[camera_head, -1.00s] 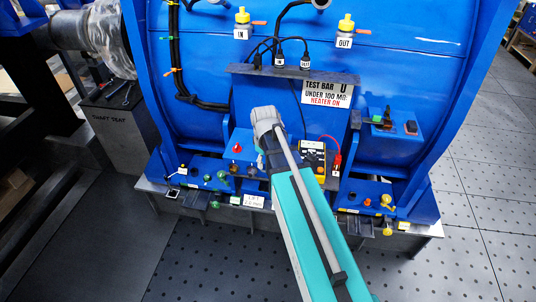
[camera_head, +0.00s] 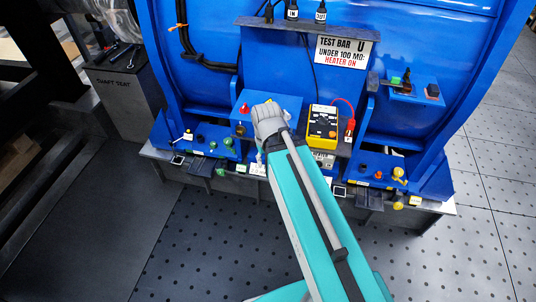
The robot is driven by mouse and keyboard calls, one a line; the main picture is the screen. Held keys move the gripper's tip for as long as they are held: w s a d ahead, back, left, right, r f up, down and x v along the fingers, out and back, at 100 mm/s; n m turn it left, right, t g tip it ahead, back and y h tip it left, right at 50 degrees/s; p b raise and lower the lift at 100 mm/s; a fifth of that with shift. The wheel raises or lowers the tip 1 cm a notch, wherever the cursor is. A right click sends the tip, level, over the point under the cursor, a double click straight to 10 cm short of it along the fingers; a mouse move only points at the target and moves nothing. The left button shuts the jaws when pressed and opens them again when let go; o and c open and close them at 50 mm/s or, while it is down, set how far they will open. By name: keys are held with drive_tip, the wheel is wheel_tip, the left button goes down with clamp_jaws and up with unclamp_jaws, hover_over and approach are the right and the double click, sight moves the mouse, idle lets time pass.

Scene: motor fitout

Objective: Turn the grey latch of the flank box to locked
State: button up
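A blue box (camera_head: 418,99) sticks out from the right flank of the big blue machine, and I take it for the flank box. It has a green button (camera_head: 395,81), a dark upright part (camera_head: 407,79) and a dark block (camera_head: 432,91). A dark grey piece (camera_head: 373,82) at its left edge may be the latch; its position is too small to read. My teal and grey arm reaches up from the lower right to the middle. Its grey end (camera_head: 268,120) is left of the flank box and well apart from it. My gripper's fingers cannot be made out.
A yellow meter (camera_head: 322,121) with a red lead stands right of my arm's end. A blue box with a red knob (camera_head: 244,107) is on its left. Low blue panels with knobs (camera_head: 211,141) line the machine's foot. A grey cabinet (camera_head: 128,95) stands left. Floor at right is clear.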

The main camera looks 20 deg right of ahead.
wheel_tip(320, 180, down, 7)
drive_tip(key=b, duration=0.6)
drive_tip(key=shift+r, duration=0.15)
drive_tip(key=shift+w, duration=0.1)
wheel_tip(320, 180, up, 23)
drive_tip(key=n+p, duration=0.2)
drive_tip(key=p, duration=2.1)
hover_over(286, 112)
drive_tip(key=shift+d+f+b, duration=0.1)
drive_tip(key=shift+f+b, duration=0.15)
drive_tip(key=shift+b, duration=0.05)
drive_tip(key=shift+f, duration=0.2)
wheel_tip(286, 112, down, 13)
drive_tip(key=b, duration=1.3)
drive_tip(key=shift+f+b, duration=0.2)
drive_tip(key=shift+b, duration=0.2)
